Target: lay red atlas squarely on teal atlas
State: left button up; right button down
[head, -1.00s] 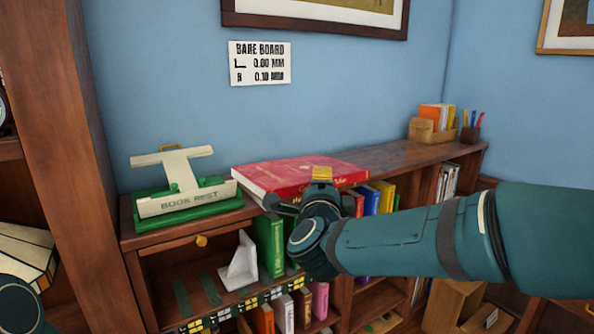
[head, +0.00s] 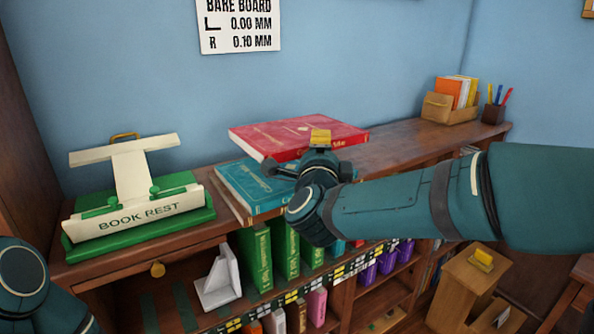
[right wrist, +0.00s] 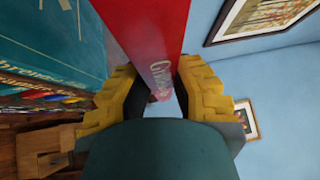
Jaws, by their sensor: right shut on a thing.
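The red atlas (head: 285,136) is in the air, roughly level, above the teal atlas (head: 252,188) in the head view. It sits up and to the right of the teal one as pictured, with a gap between them. My right gripper (head: 303,160) is shut on the near edge of the red atlas. In the right wrist view the red atlas (right wrist: 150,35) is between the yellow-padded fingers, with the teal atlas (right wrist: 50,35) at the left. The teal atlas lies flat on the bookcase top; its right part is hidden by my right arm. My left gripper is out of view; only part of the left arm shows.
A green and white book rest (head: 140,205) stands left of the teal atlas. A card box (head: 452,105) and a pen holder (head: 493,113) stand at the far right end. The bookcase top (head: 410,148) is clear between. A white bookend (head: 220,280) and green books (head: 255,258) are below.

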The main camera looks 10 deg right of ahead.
notch_tip(320, 180, down, 9)
jog(key=b, duration=0.2)
dwell(0.3)
jog(key=shift+s, duration=0.1)
jog(key=c, duration=0.9)
grip_release()
jog(key=shift+f, duration=0.1)
